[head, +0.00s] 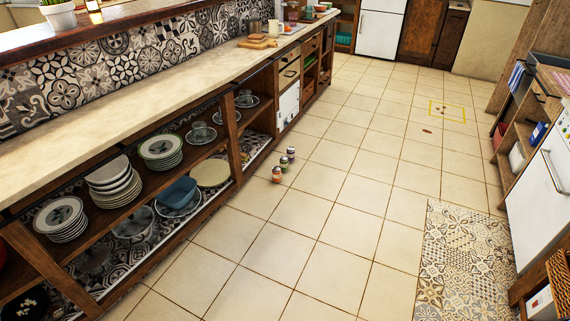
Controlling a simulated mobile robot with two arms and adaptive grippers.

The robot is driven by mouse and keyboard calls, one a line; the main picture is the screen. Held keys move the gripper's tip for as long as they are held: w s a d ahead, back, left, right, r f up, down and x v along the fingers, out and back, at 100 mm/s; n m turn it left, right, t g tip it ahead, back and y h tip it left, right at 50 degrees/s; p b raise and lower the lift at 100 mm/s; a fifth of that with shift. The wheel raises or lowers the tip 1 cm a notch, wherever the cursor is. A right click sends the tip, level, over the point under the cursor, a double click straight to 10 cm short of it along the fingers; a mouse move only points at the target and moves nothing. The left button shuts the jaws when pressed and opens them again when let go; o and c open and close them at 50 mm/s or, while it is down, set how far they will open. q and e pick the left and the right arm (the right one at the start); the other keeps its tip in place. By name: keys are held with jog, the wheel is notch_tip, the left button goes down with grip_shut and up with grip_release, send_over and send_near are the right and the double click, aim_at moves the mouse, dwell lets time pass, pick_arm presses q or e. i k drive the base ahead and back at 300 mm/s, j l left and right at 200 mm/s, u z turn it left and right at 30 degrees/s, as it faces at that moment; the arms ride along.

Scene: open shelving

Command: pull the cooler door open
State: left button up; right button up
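A white fridge-like appliance (380,28) stands at the far back, cut off by the top edge; its visible white front appears shut. A second white appliance (535,205) with a bar handle is at the right edge, its front shut. A small white door (289,105) is set in the left counter and looks shut. I cannot tell which of these is the cooler. Neither of my grippers is in view.
Three small jars (284,165) stand on the tiled floor beside the left shelving. A long counter (130,109) with open shelves of plates runs along the left. A patterned mat (460,262) lies at right.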

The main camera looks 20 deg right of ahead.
aim_at(290, 99)
jog(key=i+l+z, duration=1)
jog(key=i+z, duration=0.35)
jog(key=i, duration=0.25)
jog(key=i+l, duration=0.1)
jog(key=i, duration=1.8)
